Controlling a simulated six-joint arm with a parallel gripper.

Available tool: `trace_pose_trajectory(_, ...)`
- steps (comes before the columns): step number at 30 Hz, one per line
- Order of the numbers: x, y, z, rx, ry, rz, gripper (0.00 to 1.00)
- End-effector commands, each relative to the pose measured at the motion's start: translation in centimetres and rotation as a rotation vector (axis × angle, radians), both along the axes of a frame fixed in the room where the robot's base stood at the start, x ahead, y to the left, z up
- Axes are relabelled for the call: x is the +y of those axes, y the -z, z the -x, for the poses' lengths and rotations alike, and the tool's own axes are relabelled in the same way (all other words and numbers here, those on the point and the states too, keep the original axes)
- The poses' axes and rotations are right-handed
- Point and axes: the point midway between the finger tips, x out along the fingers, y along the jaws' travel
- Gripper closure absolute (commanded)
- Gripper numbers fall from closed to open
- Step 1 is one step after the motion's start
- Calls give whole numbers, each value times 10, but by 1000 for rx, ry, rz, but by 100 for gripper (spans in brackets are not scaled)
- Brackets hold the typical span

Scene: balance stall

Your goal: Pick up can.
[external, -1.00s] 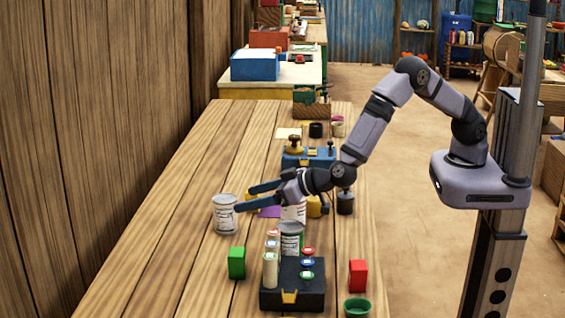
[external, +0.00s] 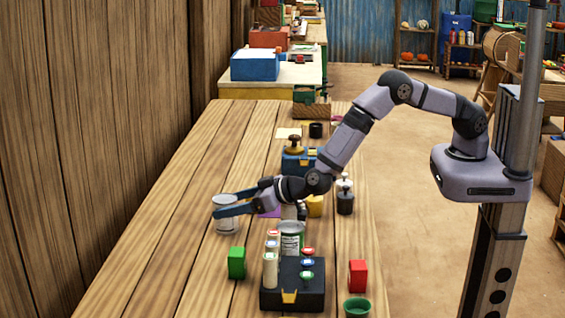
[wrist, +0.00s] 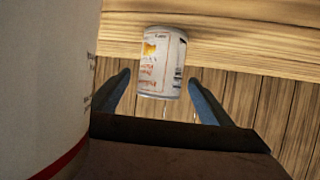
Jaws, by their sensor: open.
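A white labelled can (external: 226,222) stands upright on the wooden table, left of the other items. In the wrist view the can (wrist: 161,62) shows between and just beyond the two blue fingers. My gripper (external: 231,204) is open, its blue fingers reaching to the can from the right, one passing in front of it in the external view. In the wrist view my gripper (wrist: 157,95) has a finger on either side of the can, with a gap visible at each side.
A large white cylinder (wrist: 45,80) fills the left of the wrist view, very close. Another can (external: 290,240) stands by a black block (external: 291,292) with several small cylinders. Green (external: 236,263) and red (external: 358,276) blocks stand nearby. The table left of the can is clear.

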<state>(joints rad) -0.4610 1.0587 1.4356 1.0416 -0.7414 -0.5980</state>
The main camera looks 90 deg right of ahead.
Motion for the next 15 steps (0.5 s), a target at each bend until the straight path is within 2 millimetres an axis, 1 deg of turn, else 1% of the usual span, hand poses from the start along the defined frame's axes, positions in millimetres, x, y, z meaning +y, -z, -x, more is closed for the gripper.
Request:
trace_pose_trajectory(8, 0, 1, -2, 0, 0, 1, 26)
trace_pose_trajectory(9, 0, 1, -2, 0, 0, 1, 30)
trace_pose_trajectory(11, 0, 1, -2, 0, 0, 1, 45)
trace_pose_trajectory(12, 0, 1, -2, 0, 0, 1, 54)
trace_pose_trajectory(14, 0, 1, -2, 0, 0, 1, 69)
trace_pose_trajectory(15, 0, 1, -2, 0, 0, 1, 78)
